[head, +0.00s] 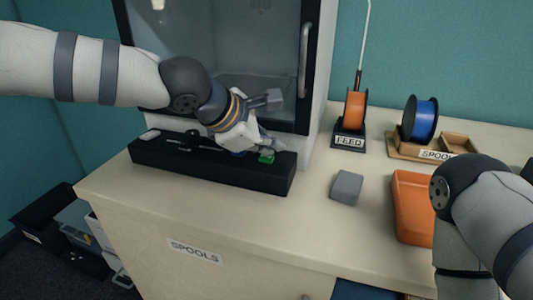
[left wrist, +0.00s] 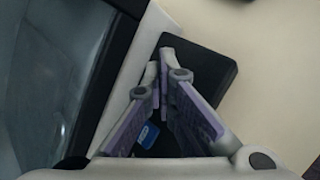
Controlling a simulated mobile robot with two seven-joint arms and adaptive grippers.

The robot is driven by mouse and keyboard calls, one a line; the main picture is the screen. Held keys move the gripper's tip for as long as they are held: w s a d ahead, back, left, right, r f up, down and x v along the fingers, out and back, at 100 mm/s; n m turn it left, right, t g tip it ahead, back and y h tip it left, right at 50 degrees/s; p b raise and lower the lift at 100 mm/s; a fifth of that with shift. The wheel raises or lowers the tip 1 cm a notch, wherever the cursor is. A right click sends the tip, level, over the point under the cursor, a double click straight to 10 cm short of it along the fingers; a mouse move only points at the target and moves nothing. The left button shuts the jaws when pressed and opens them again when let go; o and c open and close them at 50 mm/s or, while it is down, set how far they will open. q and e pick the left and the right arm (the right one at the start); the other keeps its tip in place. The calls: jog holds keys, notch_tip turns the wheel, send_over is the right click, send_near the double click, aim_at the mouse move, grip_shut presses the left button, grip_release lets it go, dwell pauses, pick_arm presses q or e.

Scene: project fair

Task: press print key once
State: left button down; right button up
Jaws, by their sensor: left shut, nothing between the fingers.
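A black control panel (head: 215,168) runs along the front of the printer (head: 250,88). A green key (head: 267,157) is near its right end, and a blue key (head: 238,153) is left of it, partly covered by the gripper. I can read no label on the keys. My left gripper (head: 277,147) is shut and empty, with its fingertips just above or at the green key; contact cannot be told. In the left wrist view the shut fingers (left wrist: 165,62) lie over the dark panel (left wrist: 200,75), with the blue key (left wrist: 149,135) between them and the green key hidden.
An orange filament spool (head: 355,108) on a FEED stand and a blue spool (head: 420,118) on a wooden rack stand at the back right. A grey block (head: 346,187) and an orange tray (head: 412,205) lie on the counter. My right arm covers the right edge.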

aim_at(269, 158)
pick_arm(q)
jog(key=shift+r, duration=0.9)
notch_tip(269, 158, up, 5)
jog(key=shift+p, duration=0.3)
dwell(0.4)
